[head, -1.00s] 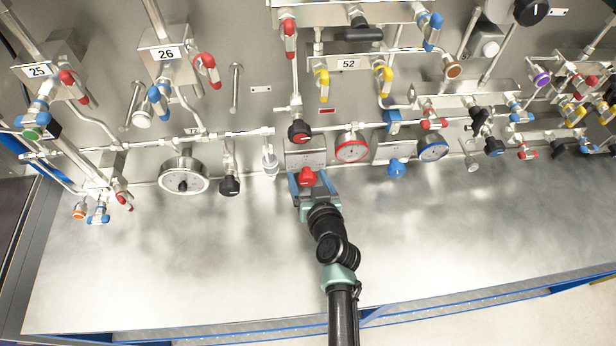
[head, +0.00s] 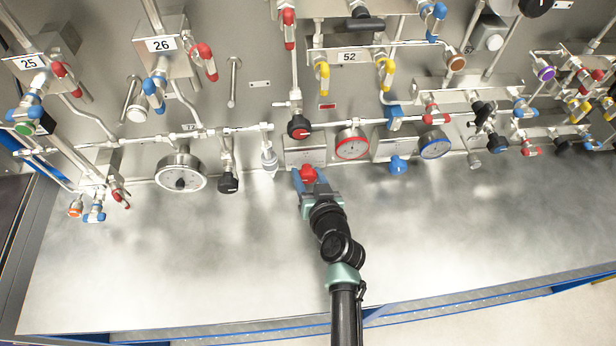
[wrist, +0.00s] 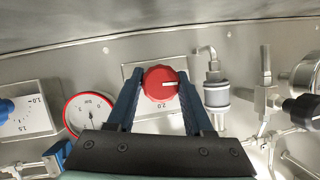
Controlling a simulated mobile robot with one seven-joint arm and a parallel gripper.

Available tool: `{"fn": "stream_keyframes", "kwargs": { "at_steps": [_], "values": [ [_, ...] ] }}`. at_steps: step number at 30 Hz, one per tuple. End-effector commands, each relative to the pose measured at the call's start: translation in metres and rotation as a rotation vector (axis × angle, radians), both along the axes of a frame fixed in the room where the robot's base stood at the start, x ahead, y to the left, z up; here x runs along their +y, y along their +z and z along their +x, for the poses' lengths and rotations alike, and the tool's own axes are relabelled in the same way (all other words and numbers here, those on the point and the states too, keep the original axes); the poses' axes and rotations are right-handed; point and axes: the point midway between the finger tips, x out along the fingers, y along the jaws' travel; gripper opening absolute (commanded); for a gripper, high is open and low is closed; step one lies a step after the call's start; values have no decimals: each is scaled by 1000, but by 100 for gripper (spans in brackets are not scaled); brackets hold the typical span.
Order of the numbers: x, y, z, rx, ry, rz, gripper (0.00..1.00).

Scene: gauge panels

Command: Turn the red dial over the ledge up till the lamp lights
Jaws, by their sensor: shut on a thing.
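The red dial (head: 308,173) sits on a pale scale plate (head: 305,155) low on the panel, just above the metal ledge (head: 210,250). My gripper (head: 309,177) is shut on it, one blue finger on each side. In the wrist view the red dial (wrist: 160,83) lies between the fingertips of my gripper (wrist: 160,78). Its white mark points right in that view, and an upside-down "2.0" shows on the plate below it. Much of the scale is hidden by the dial and fingers. I cannot make out a lit lamp.
A red-rimmed gauge (head: 352,143) is right of the dial, and a blue dial (head: 397,164) stands further right. A black-and-red knob (head: 299,127) is above. A clear-bodied fitting (head: 269,160) and a large gauge (head: 181,173) are to the left. The ledge is bare.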

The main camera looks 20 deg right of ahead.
Motion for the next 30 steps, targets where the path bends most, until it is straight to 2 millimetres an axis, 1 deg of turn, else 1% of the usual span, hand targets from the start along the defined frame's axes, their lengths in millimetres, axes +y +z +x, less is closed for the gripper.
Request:
{"fn": "stream_keyframes", "kwargs": {
  "at_steps": [1,9,21,30],
  "values": [
    [1,-6,0,-9,3,24,0],
    [1,-9,1,-71,4,232,0],
    [1,-7,0,-169,5,582,0],
    [1,-4,0,-220,4,763,0]
  ]
}}
